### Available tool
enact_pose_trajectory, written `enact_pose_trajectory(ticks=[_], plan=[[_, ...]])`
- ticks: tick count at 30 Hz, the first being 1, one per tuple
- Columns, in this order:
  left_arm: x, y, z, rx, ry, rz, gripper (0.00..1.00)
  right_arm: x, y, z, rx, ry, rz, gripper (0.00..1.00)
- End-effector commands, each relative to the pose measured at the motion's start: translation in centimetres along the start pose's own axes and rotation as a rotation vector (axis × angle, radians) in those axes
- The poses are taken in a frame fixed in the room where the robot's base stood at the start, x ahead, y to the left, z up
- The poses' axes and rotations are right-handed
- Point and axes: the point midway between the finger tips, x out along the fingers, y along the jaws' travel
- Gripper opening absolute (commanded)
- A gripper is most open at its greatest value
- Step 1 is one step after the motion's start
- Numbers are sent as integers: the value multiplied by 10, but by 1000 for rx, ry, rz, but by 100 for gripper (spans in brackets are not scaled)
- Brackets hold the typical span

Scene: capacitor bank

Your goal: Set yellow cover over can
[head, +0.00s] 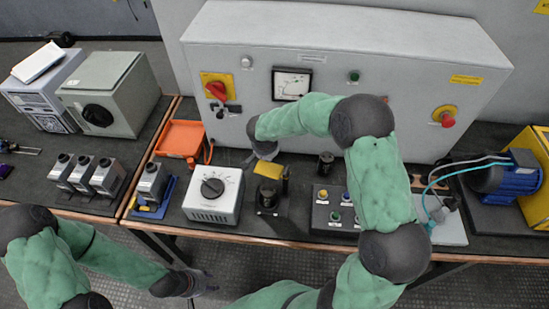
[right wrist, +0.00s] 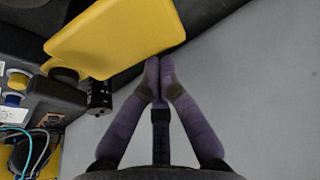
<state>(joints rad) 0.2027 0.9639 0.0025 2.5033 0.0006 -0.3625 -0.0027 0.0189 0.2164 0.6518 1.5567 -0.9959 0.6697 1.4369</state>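The yellow cover (head: 268,171) shows just above the dark can (head: 267,197), which stands on a black base at the bench's middle. I cannot tell whether they touch. In the right wrist view the cover (right wrist: 115,38) is large and tilted, and the can is not visible there.
A white dial box (head: 213,194) stands left of the can, and a button box (head: 335,212) right of it. Another dark cylinder (head: 325,163) stands behind the button box. The grey cabinet (head: 330,75) rises behind. An orange tray (head: 181,138) lies to the left.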

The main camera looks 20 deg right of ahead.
Motion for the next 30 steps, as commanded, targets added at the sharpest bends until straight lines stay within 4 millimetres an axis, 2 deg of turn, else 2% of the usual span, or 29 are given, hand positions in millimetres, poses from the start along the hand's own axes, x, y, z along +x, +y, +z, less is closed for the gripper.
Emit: enact_pose_trajectory(ticks=[3,9,21,30], plan=[[10,-4,0,0,0,0,40,-1,-4,9,-103,1,-37,0],[15,-6,-1,0,0,0,40,-8,-10,23,-282,0,-100,0],[8,-3,0,0,0,0,40,-20,-11,52,-628,-2,-221,0],[7,-2,0,0,0,0,40,-24,-7,68,-814,-1,-285,0]])
